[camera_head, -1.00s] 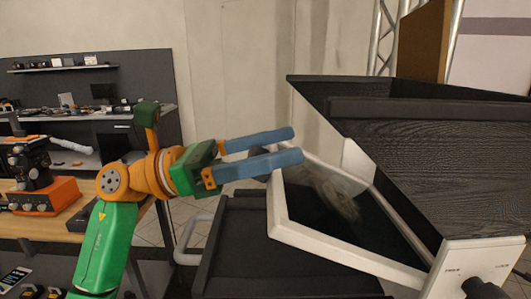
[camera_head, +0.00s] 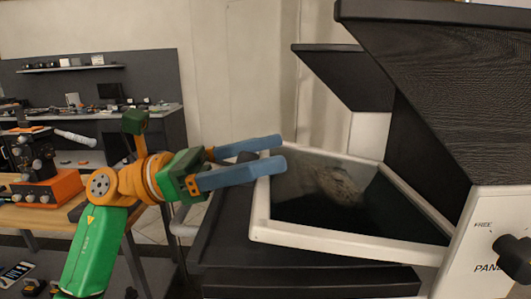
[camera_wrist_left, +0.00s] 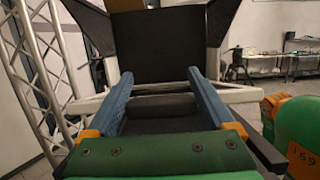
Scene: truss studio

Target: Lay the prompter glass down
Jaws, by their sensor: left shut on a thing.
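The prompter glass (camera_head: 315,190) is a dark pane in a white frame (camera_head: 345,246), tilted, below and beside a black hood (camera_head: 455,75). My left gripper (camera_head: 282,152) is at the frame's left end, with its two blue fingers reaching in from the left. The exact contact is partly hidden by the fingers. My right gripper is not in view.
A black platform (camera_head: 220,245) lies under the glass. A white side panel (camera_head: 478,240) with a black knob (camera_head: 512,256) stands at the right. A wooden table (camera_head: 45,215) with an orange device (camera_head: 50,190) is at the left. A truss (camera_wrist_left: 38,75) shows in the left wrist view.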

